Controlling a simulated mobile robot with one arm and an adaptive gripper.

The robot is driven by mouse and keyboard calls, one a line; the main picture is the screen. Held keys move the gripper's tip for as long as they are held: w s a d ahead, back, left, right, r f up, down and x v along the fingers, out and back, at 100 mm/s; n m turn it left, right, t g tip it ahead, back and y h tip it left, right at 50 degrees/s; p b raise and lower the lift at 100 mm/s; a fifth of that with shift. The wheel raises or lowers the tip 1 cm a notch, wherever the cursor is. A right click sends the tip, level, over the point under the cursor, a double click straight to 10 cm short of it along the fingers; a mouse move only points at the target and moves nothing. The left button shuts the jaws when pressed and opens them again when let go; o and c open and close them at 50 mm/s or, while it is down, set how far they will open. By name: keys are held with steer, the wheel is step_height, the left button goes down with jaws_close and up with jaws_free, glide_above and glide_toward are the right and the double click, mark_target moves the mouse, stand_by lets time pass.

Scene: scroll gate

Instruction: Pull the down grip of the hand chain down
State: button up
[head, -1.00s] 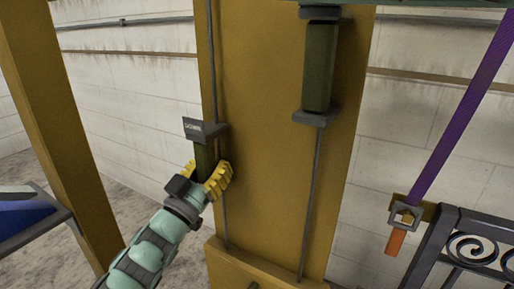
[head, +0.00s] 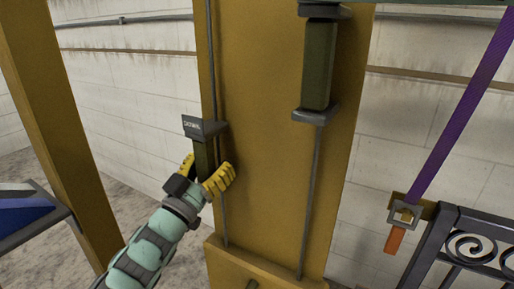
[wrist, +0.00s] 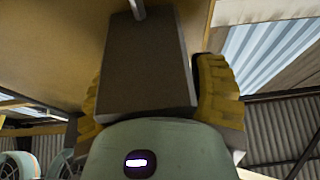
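The down grip (head: 205,157) is a dark green handle with a grey labelled cap (head: 203,128), on a thin rod at the left of the yellow post. My gripper (head: 206,173) is at its lower part, with yellow fingers on either side of it. The fingers stand spread and look loose around the grip. In the wrist view a dark block of the grip (wrist: 145,70) lies between the two fingers (wrist: 150,100), and their inner contact is hidden.
A second green grip (head: 319,68) hangs higher on the right rod of the yellow post (head: 262,150). A purple strap (head: 465,105) with an orange end and a dark scrolled gate (head: 475,245) stand at the right. A blue-topped thing (head: 25,215) is at the left.

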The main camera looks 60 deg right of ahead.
steer(key=shift+o, duration=0.3)
steer(key=shift+f, duration=0.1)
steer(key=shift+w+f, duration=0.15)
steer(key=shift+w, duration=0.05)
steer(key=shift+a+f, duration=0.25)
steer(key=shift+a, duration=0.35)
steer(key=shift+s+p+v, duration=0.2)
steer(key=shift+p+v, duration=0.25)
steer(key=shift+v, duration=1.9)
glide_toward(200, 181)
steer(key=shift+p+v, duration=0.35)
steer(key=shift+v, duration=2)
steer(key=shift+a, duration=0.1)
steer(key=v, duration=1.1)
steer(key=shift+a, duration=0.35)
steer(key=shift+s+f, duration=0.1)
steer(key=shift+s, duration=0.05)
